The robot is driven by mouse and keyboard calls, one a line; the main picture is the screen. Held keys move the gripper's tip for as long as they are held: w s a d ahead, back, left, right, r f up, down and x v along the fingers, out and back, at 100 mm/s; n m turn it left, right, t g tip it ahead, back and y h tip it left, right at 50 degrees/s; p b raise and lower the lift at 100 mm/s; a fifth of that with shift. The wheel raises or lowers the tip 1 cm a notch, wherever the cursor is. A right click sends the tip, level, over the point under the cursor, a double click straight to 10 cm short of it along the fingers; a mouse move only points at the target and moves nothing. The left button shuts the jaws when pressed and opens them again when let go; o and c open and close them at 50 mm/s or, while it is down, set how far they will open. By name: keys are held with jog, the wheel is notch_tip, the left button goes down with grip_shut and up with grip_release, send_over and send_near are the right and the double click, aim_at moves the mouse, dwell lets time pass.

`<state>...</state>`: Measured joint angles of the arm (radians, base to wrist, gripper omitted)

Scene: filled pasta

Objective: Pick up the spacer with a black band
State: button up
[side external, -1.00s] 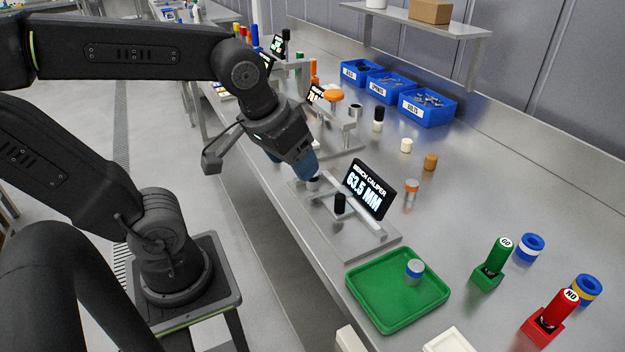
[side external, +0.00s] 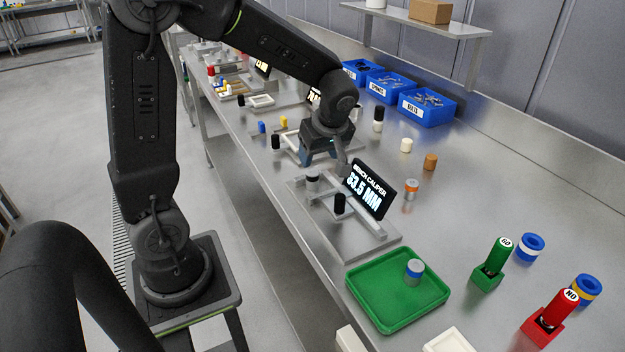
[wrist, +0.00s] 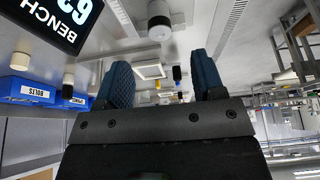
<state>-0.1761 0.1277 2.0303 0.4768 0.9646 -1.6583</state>
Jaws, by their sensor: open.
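My gripper (side external: 323,164) is open and empty, just behind and above the caliper spacer. In the wrist view my two blue fingers (wrist: 162,65) are spread with nothing between them. Another white-and-black cylinder (side external: 378,120) stands farther back.
The caliper display (side external: 369,190) stands close to the right of my gripper. A black post (side external: 340,204) stands on the caliper. A green tray (side external: 365,288) holds a grey-blue spacer (side external: 413,270). An orange-banded spacer (side external: 411,188) stands right. Blue bins (side external: 428,112) line the back.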

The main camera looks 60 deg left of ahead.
aim_at(313, 172)
jog(key=x, duration=0.9)
jog(key=shift+r, duration=0.1)
jog(key=shift+w, duration=0.1)
jog(key=c, duration=1.1)
jog(key=shift+r, duration=0.1)
